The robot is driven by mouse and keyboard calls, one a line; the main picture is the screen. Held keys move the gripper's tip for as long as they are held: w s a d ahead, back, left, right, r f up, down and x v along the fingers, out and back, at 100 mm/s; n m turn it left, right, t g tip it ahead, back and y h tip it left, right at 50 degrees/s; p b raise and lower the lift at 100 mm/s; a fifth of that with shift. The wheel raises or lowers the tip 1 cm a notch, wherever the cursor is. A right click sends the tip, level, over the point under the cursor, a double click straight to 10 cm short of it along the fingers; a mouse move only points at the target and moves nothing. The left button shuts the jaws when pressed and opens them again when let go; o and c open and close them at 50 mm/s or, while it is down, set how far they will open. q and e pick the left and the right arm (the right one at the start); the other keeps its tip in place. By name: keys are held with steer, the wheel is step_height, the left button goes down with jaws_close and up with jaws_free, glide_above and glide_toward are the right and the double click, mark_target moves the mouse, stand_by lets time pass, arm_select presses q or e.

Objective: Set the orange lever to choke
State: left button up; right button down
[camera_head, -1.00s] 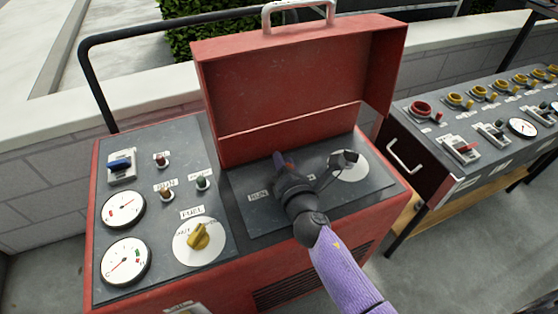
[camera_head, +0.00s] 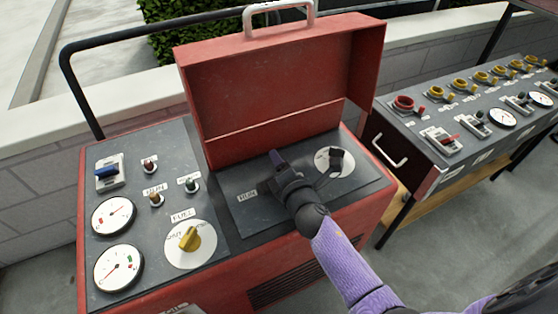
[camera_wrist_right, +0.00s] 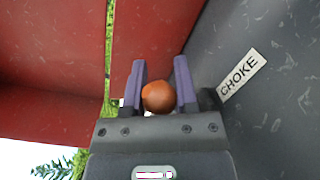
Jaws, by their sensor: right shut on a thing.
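The orange lever's round knob (camera_wrist_right: 158,97) sits between the two purple fingers of my right gripper (camera_wrist_right: 160,88), which is shut on it in the right wrist view. In the head view my right gripper (camera_head: 277,160) is over the dark panel under the raised red lid, and it hides the lever. A white CHOKE label (camera_wrist_right: 242,75) is on the panel to the right of the fingers in the wrist view. A RUN label (camera_head: 247,196) is left of the gripper in the head view. My left gripper is not in view.
The raised red lid (camera_head: 280,90) stands behind my gripper. A black lever on a white dial (camera_head: 335,162) is right of it. A yellow FUEL knob (camera_head: 190,239), gauges and switches fill the left panel. A second console (camera_head: 480,115) stands at right.

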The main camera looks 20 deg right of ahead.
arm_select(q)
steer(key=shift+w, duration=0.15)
arm_select(e)
steer(key=shift+c, duration=1.9)
jaws_free()
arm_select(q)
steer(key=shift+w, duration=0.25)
